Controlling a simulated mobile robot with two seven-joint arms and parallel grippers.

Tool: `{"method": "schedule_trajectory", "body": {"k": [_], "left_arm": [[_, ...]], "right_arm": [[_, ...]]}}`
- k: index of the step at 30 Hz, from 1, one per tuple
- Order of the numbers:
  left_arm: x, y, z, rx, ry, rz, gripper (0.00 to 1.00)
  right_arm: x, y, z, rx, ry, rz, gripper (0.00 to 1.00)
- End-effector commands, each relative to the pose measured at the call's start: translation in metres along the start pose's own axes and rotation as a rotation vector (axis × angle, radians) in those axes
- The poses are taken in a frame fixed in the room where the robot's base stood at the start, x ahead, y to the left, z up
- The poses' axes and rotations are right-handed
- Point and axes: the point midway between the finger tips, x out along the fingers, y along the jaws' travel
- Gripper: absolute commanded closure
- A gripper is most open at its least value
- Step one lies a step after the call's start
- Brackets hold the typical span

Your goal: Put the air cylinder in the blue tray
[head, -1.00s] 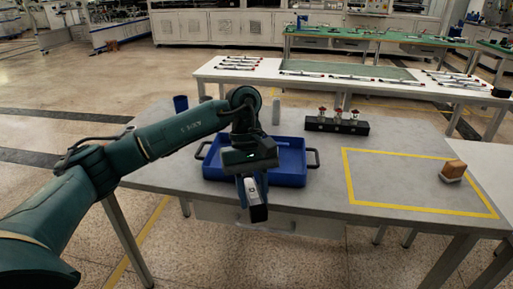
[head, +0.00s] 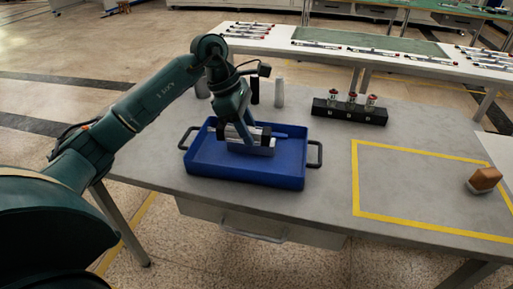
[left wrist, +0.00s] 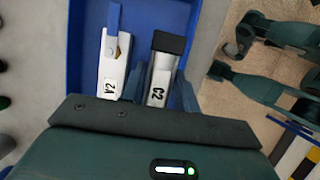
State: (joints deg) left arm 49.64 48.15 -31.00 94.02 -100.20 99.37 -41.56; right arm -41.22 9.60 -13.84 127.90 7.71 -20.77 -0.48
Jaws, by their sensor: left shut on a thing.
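The air cylinder (head: 262,150), a silver body with black ends, is in my left gripper (head: 246,136), inside the outline of the blue tray (head: 245,180). I cannot tell whether it touches the tray floor. In the left wrist view the cylinder (left wrist: 161,82) has a black cap and a "C2" label, with the shut fingers on both sides. Beside it, apart, a silver part with a blue strip (left wrist: 113,60) and its own label lies in the tray. My right gripper is not in view.
A black block with several red-topped fittings (head: 349,112) stands right of the tray. A black cylinder (head: 254,90) and a grey cylinder (head: 279,92) stand behind it. A yellow-taped area (head: 356,180) at right is mostly clear, with a brown-topped brush-like block (head: 485,180).

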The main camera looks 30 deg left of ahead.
Motion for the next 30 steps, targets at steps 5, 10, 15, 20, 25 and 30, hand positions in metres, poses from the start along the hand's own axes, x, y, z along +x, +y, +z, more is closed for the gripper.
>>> {"method": "schedule_trajectory", "body": {"k": [5,10,15,20,25,30], "left_arm": [[0.033,-0.001,-0.013,0.0,0.0,-0.004,1.0],[0.05,0.0,-0.02,0.001,0.0,-0.001,1.0],[0.065,-0.001,-0.026,0.0,-0.001,-0.004,1.0],[0.084,-0.001,-0.034,0.001,-0.001,-0.002,1.0],[0.084,0.0,-0.035,0.002,-0.001,0.001,1.0],[0.088,0.0,-0.036,0.003,0.0,0.0,1.0]], "right_arm": [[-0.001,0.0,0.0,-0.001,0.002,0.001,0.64],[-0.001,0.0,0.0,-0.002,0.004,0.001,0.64],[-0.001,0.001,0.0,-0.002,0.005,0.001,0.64],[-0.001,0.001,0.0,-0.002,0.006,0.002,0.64],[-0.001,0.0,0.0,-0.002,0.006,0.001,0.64],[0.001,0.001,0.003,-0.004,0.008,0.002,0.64]]}}
